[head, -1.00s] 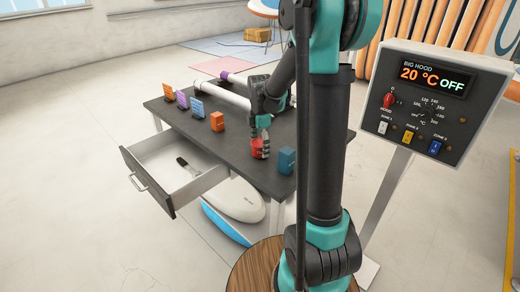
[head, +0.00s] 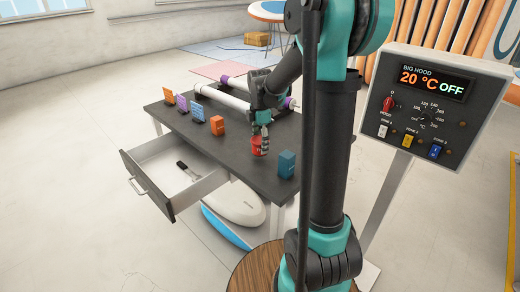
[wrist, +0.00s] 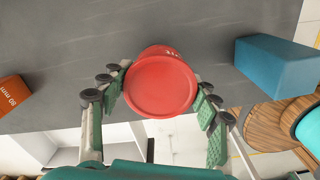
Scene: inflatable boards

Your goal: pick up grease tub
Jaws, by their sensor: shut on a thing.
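The grease tub appears to be the red round tub (head: 257,149) near the front right part of the dark table (head: 245,171). My gripper (head: 261,145) points down at it from above. In the wrist view the tub (wrist: 160,82) shows its round red lid between the two padded fingers of my gripper (wrist: 158,98), one finger on each side. The gripper is shut on the tub. I cannot tell whether the tub rests on the tabletop or hangs slightly above it.
A teal box (head: 287,164) stands to the right of the tub, and an orange box (head: 217,125) to its left. White rolls (head: 225,98) lie behind. The open drawer (head: 178,175) juts out at the front left. A control panel (head: 436,103) stands right.

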